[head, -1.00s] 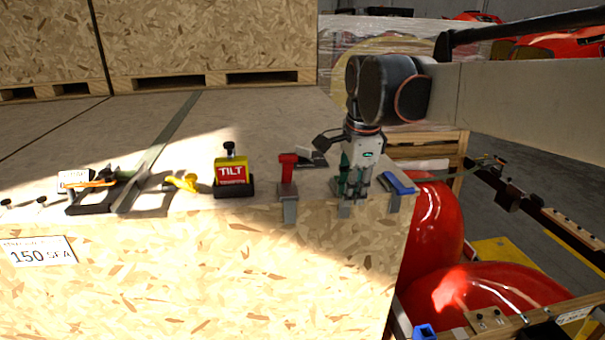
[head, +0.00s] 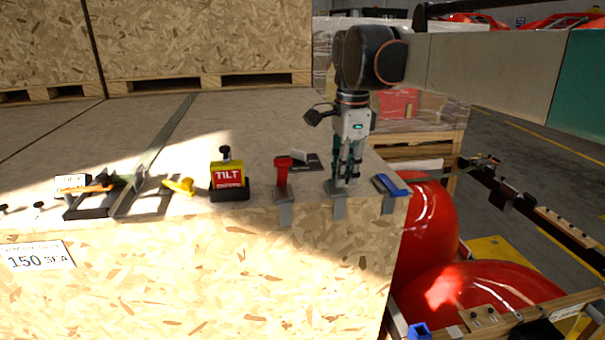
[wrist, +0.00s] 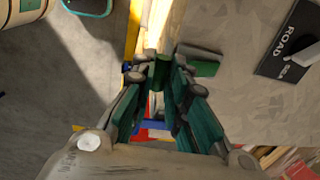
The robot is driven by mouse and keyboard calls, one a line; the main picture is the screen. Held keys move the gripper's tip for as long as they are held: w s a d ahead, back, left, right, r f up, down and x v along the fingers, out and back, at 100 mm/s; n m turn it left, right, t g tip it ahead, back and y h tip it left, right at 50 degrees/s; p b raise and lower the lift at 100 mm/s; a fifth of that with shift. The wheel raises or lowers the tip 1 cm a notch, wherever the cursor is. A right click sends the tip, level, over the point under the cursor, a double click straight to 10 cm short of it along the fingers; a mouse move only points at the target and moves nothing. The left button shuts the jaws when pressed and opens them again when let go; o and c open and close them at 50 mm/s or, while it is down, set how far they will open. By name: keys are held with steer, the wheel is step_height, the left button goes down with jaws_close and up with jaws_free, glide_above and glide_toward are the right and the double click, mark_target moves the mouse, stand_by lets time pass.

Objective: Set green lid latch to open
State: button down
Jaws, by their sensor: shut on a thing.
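The green lid latch shows in the wrist view as a green piece (wrist: 160,72) between my fingertips. In the head view its grey metal bracket (head: 339,208) hangs over the crate's front edge, between the red and blue latches. My gripper (head: 345,181) points down over the crate edge and is shut on the green latch. It also shows in the wrist view (wrist: 163,80). My fingers have green parts too and cover most of the handle in the head view, so its exact angle is hard to tell.
The red latch (head: 283,170) stands upright to the left. The blue latch (head: 391,186) lies low to the right, near the crate's corner. A yellow-red TILT box (head: 228,177) sits farther left. A dark ROAD card (wrist: 290,45) lies behind. Red nosecones (head: 428,215) stand beside the crate.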

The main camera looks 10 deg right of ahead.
steer(key=w+r, duration=0.2)
steer(key=shift+w+r, duration=0.15)
steer(key=shift+w, duration=0.15)
steer(key=shift+w+r+p, duration=0.2)
steer(key=shift+w, duration=0.45)
steer(key=shift+w+r+p, duration=0.2)
steer(key=shift+w, duration=0.4)
steer(key=shift+w+r, duration=0.1)
steer(key=c, duration=1.6)
jaws_free()
steer(key=shift+w, duration=0.25)
steer(key=shift+o, duration=0.2)
steer(key=shift+w, duration=0.35)
steer(key=shift+s, duration=0.2)
